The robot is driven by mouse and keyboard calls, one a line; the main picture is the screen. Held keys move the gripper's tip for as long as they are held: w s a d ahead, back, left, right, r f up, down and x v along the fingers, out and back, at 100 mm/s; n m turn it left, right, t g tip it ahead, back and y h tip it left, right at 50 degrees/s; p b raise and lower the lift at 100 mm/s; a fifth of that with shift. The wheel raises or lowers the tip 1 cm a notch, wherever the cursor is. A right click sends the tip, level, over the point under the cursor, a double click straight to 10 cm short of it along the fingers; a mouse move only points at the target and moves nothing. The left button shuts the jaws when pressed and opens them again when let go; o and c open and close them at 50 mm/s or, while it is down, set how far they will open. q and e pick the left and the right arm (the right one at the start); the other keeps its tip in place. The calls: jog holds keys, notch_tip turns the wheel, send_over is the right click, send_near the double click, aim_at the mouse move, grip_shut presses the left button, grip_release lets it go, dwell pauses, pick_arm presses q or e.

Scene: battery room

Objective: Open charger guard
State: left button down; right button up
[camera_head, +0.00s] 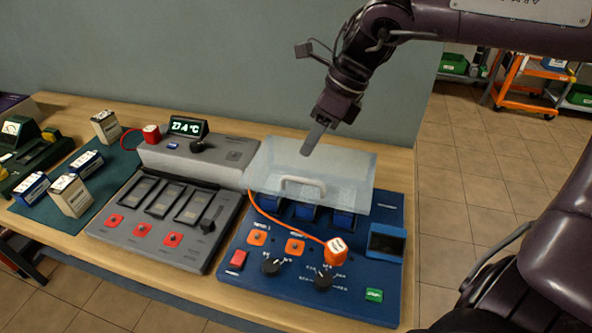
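The charger guard (345,172) is a clear, pale cover with a white handle (303,183) on its front. It sits over the rear part of the blue charger (338,295), and dark blue bays (304,212) show below its front edge. I cannot tell whether it is fully down or slightly raised. My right gripper (310,147) points down from above, near the guard's rear edge and behind the handle. Its fingers show as one slab, so their opening is unclear. I cannot tell whether it touches the guard. My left gripper is not in view.
An orange cable runs across the blue charger to an orange-and-white plug (335,250). A grey charger (188,205) stands just left. Several batteries (72,193) stand on a green mat (112,172) further left. A wall rises behind the table (245,290); open floor lies to the right.

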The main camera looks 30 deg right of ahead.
aim_at(291, 177)
jog(key=p+x, duration=0.1)
jog(key=x, duration=0.5)
jog(key=shift+a+f, duration=0.15)
jog(key=shift+f, duration=0.05)
jog(key=shift+w+a+f, duration=0.15)
jog(key=shift+a+f, duration=0.05)
jog(key=shift+f, duration=0.4)
jog(key=shift+c, duration=0.3)
grip_shut()
